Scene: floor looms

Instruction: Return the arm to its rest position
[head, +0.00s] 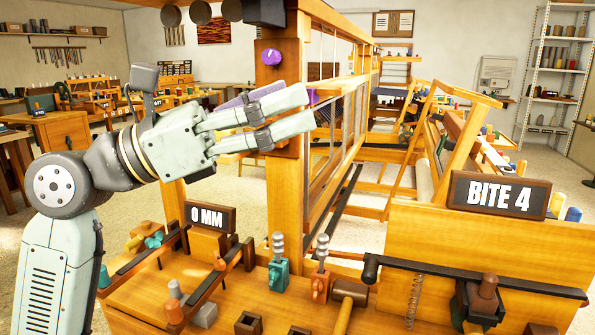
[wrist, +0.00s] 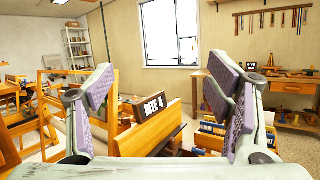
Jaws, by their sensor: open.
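My gripper (head: 300,108) is raised on the left side of the head view, in front of the loom's wooden post. Its fingers point right, are spread apart and hold nothing. In the wrist view my gripper (wrist: 165,100) shows two fingers with purple pads, wide apart, with empty air between them. My arm bends up from the lower left of the head view. The loom (head: 288,190) stands just behind the fingers; I cannot tell whether they are touching its post.
A wooden bench with a "0 MM" sign (head: 210,217), a teal lever block (head: 278,275) and an orange lever block (head: 319,285) lies below my gripper. A "BITE 4" sign (head: 498,196) stands at the right. Open floor shows at the far right.

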